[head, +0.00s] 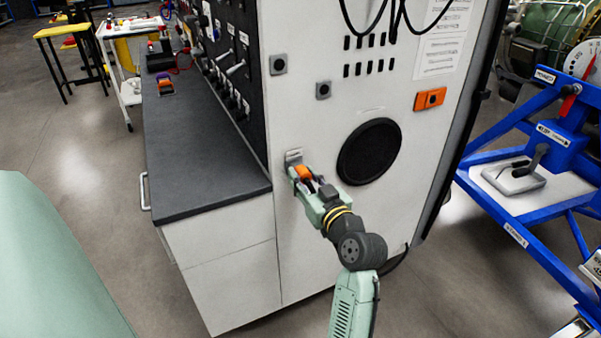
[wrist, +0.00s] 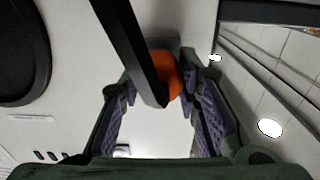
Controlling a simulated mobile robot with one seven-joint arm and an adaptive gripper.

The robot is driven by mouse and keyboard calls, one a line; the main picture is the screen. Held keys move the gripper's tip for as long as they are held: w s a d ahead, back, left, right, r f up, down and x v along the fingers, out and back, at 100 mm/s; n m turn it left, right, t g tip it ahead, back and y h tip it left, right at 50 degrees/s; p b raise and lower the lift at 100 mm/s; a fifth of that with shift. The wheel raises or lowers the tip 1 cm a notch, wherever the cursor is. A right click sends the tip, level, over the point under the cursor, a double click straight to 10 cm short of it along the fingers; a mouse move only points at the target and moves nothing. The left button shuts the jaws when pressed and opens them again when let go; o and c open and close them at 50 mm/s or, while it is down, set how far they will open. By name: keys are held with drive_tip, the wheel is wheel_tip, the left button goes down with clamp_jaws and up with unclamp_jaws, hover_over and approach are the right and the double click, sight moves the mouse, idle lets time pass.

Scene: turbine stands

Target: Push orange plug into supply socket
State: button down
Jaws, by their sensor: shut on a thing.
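The orange plug (head: 303,172) is between the fingertips of my gripper (head: 305,178), in front of the white cabinet panel. In the wrist view the plug (wrist: 168,72) shows between the purple-padded fingers of my gripper (wrist: 160,88), partly covered by a thick black cable. A grey socket housing (head: 293,157) is on the panel directly behind the plug; it also shows in the wrist view (wrist: 164,43). The plug's front is at or very near this housing. The contact is hidden, so I cannot tell how deep it sits.
A round black grille (head: 369,152) is right of my gripper. Two grey fittings (head: 278,64) (head: 323,90) and an orange box (head: 430,99) are higher on the panel. A dark-topped bench (head: 195,150) stands at left, a blue stand (head: 540,150) at right.

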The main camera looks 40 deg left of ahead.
sight(306, 179)
drive_tip(key=shift+s+d, duration=0.25)
drive_tip(key=shift+d, duration=0.45)
idle(0.6)
drive_tip(key=shift+v, duration=1.35)
